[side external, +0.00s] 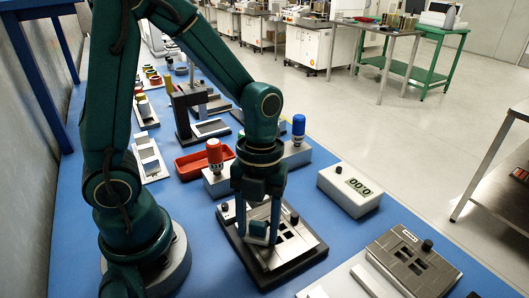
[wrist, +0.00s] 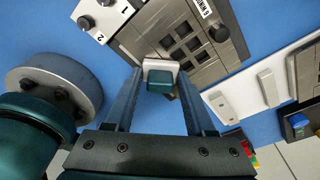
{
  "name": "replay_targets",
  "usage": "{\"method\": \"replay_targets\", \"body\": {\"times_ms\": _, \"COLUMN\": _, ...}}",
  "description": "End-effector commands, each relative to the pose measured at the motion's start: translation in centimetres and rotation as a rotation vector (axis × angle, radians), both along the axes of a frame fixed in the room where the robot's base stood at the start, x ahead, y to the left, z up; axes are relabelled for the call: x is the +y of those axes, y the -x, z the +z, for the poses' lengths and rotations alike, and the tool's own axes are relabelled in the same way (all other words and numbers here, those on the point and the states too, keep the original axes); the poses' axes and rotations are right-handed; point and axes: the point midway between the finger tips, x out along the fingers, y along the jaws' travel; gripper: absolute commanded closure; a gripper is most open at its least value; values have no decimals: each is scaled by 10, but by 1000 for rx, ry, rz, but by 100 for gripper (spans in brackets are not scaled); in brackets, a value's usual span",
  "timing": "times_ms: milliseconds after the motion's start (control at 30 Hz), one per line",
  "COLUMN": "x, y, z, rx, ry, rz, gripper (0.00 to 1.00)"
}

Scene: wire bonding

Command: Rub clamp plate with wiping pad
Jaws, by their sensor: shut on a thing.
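My gripper (side external: 258,222) points down over the clamp plate and is shut on the wiping pad (side external: 258,234), a small block with a teal part and a pale part. In the wrist view the wiping pad (wrist: 160,76) sits between the fingertips of my gripper (wrist: 161,78). The clamp plate (side external: 298,228) is a grey metal plate with square windows and a black knob, on a dark base. It also shows in the wrist view (wrist: 150,34), with the pad over its near edge. I cannot tell whether the pad touches the plate.
A box with a digital display (side external: 349,190) stands right of the plate. A second windowed metal plate (side external: 413,262) lies at the front right. Red-capped (side external: 214,155) and blue-capped (side external: 298,129) bottles stand in holders behind, near a red tray (side external: 189,165). Blue mat lies bare between them.

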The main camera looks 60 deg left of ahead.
Motion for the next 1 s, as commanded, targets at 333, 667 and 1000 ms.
{"method": "replay_targets", "body": {"times_ms": 333, "x": 0, "y": -1, "z": 40, "rx": -5, "ry": -2, "rz": 0, "gripper": 97}}
{"method": "replay_targets", "body": {"times_ms": 667, "x": -1, "y": -1, "z": 70, "rx": -4, "ry": -1, "rz": 0, "gripper": 97}}
{"method": "replay_targets", "body": {"times_ms": 1000, "x": 0, "y": 1, "z": 81, "rx": 0, "ry": -3, "rz": 1, "gripper": 97}}
